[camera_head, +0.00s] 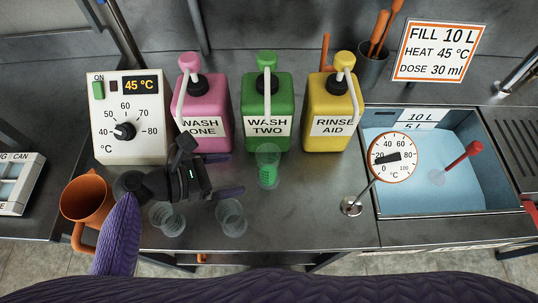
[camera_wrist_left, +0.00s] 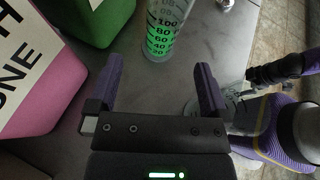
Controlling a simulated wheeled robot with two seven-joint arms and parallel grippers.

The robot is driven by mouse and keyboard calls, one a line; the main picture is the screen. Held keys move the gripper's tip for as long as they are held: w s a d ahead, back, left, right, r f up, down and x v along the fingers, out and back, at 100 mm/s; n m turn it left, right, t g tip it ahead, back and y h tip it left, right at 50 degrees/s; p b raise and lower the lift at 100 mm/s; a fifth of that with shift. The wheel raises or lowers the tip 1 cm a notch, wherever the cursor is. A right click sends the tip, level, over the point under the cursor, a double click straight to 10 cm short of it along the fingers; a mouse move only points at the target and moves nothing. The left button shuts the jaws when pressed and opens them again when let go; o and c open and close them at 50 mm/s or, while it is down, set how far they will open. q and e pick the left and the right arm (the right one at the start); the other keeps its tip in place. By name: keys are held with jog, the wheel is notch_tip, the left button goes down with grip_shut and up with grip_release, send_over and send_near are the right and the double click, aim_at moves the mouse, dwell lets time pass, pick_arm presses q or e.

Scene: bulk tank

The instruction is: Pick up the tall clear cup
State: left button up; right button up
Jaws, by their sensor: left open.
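The tall clear cup (camera_head: 268,167) stands upright on the steel counter in front of the green jug. My right gripper is not seen in the head view.
Two short clear cups (camera_head: 231,217) (camera_head: 167,218) stand near the front edge. Pink (camera_head: 203,115), green (camera_head: 267,112) and yellow (camera_head: 332,115) jugs line the back. An orange mug (camera_head: 87,199) is at left, a dial thermometer (camera_head: 393,157) and blue-water basin (camera_head: 450,215) at right.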

aim_at(267, 168)
pick_arm(q)
jog(key=b+x, duration=0.2)
jog(key=x, duration=0.7)
jog(key=shift+s+d+r, duration=0.1)
jog(key=shift+s+r, duration=0.05)
jog(key=shift+r, duration=0.05)
jog(key=c, duration=1.3)
